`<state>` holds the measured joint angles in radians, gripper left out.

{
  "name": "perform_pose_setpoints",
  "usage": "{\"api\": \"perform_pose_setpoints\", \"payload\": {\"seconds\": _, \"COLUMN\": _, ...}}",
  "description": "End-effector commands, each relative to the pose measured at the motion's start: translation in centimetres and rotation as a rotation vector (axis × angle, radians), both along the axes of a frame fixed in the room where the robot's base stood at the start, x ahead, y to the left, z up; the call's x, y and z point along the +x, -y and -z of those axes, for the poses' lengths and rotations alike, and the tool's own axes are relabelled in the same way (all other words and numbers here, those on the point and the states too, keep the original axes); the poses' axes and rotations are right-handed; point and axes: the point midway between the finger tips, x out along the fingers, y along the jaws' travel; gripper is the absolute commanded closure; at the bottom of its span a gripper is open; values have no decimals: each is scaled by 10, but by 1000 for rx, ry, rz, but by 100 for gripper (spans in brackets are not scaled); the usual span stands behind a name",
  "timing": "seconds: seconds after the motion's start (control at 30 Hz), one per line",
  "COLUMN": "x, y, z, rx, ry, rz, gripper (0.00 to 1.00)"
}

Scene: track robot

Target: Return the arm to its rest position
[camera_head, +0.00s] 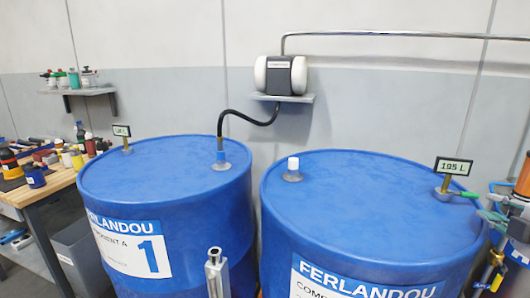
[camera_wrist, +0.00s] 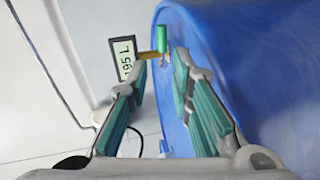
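My gripper (camera_wrist: 161,62) is open in the wrist view, its teal-padded fingers apart with nothing between the pads. Past the fingertips is a brass valve (camera_wrist: 150,55) with a green handle (camera_wrist: 162,38), beside a tilted display reading 195 L (camera_wrist: 124,58). In the head view, teal finger parts of my gripper (camera_head: 488,202) show at the right edge, just right of the 195 L gauge (camera_head: 453,167) and its green handle (camera_head: 468,194). I cannot tell whether a fingertip touches the valve. Most of my arm is out of view.
Two blue drums (camera_head: 165,170) (camera_head: 365,205) fill the front. A black hose (camera_head: 250,115) runs from the left drum to a wall pump (camera_head: 280,76). A white cap (camera_head: 293,164) stands on the right drum. A cluttered workbench (camera_head: 40,190) is at left.

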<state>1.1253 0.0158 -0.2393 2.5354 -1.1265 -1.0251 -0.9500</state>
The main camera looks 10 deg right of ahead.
Motion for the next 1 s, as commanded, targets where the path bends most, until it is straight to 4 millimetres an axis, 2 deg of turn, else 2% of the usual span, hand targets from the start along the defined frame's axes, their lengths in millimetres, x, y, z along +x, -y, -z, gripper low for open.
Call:
{"api": "perform_pose_setpoints", "payload": {"seconds": 0.03, "x": 8, "y": -5, "z": -10, "rx": 20, "ry": -6, "rz": 15, "gripper": 79}}
{"api": "perform_pose_setpoints", "payload": {"seconds": 0.27, "x": 32, "y": -31, "z": -39, "rx": 206, "ry": -26, "rz": 167, "gripper": 79}}
{"api": "perform_pose_setpoints", "payload": {"seconds": 0.37, "x": 36, "y": -51, "z": -48, "rx": 307, "ry": -27, "rz": 232, "gripper": 79}}
{"api": "perform_pose_setpoints", "payload": {"seconds": 0.53, "x": 35, "y": -97, "z": -60, "rx": 503, "ry": -38, "rz": 333, "gripper": 79}}
{"api": "perform_pose_setpoints", "payload": {"seconds": 0.77, "x": 13, "y": -179, "z": -66, "rx": 794, "ry": -98, "rz": 448, "gripper": 79}}
{"api": "perform_pose_setpoints", "payload": {"seconds": 0.87, "x": -5, "y": -220, "z": -66, "rx": 921, "ry": -151, "rz": 493, "gripper": 79}}
{"api": "perform_pose_setpoints", "payload": {"seconds": 1.0, "x": -40, "y": -280, "z": -67, "rx": 1081, "ry": -256, "rz": 549, "gripper": 79}}
